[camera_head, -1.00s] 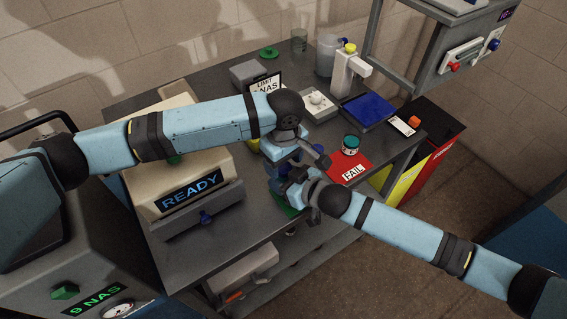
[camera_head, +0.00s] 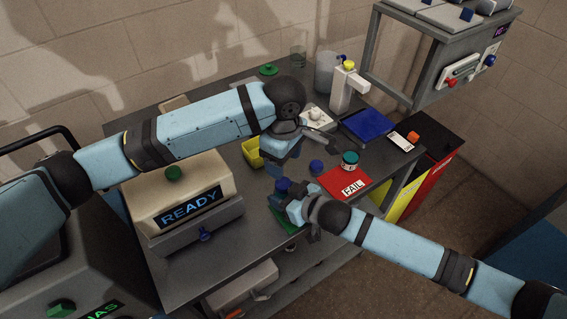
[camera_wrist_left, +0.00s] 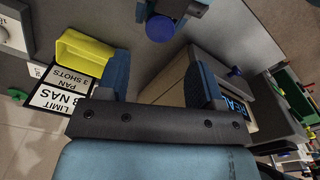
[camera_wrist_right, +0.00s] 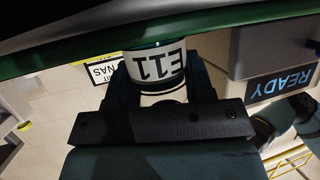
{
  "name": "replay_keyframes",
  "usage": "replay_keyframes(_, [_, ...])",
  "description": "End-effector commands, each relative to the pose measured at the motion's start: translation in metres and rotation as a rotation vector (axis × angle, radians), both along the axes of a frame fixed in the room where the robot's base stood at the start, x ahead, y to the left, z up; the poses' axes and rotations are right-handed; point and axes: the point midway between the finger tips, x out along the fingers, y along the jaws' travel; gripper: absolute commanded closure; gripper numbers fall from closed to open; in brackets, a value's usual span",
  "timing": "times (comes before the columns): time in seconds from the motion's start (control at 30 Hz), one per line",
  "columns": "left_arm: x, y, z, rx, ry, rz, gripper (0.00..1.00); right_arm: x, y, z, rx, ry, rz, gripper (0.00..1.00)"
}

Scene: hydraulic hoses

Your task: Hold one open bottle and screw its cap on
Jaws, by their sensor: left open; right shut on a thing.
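My right gripper (camera_head: 285,200) is shut on a bottle at the front edge of the table. The bottle's white label reading E11 (camera_wrist_right: 158,66) shows between the fingers in the right wrist view. A round blue cap (camera_wrist_left: 160,28) shows at the held bottle's top in the left wrist view, and in the head view (camera_head: 283,184). I cannot tell how tightly it sits. My left gripper (camera_head: 278,168) is open and empty, above and apart from the cap. A second blue cap-like thing (camera_head: 316,166) is on the table to the right.
A green mat (camera_head: 278,218) lies under the held bottle. A beige machine reading READY (camera_head: 188,207) stands left. A yellow bin (camera_head: 252,152) is behind the left gripper. A teal-lidded jar (camera_head: 350,158) stands at the red FAIL mat (camera_head: 338,179). A blue tray (camera_head: 368,125) lies farther right.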

Motion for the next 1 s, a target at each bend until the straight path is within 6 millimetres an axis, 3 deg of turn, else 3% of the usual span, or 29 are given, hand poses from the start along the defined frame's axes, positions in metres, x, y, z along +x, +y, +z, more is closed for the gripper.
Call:
replay_keyframes(0.33, [0.0, 0.0, -0.006, 0.002, 0.001, -0.002, 0.39, 0.0, 0.0, 0.0, 0.0, 0.0, 0.0, 1.0])
replay_keyframes(0.8, [0.0, 0.001, -0.071, 0.003, 0.002, -0.003, 0.39, 0.0, 0.0, 0.0, 0.0, 0.0, 0.0, 1.0])
replay_keyframes(1.0, [0.0, 0.001, -0.08, 0.001, 0.0, -0.004, 0.39, 0.0, 0.0, 0.0, 0.0, 0.0, 0.0, 1.0])
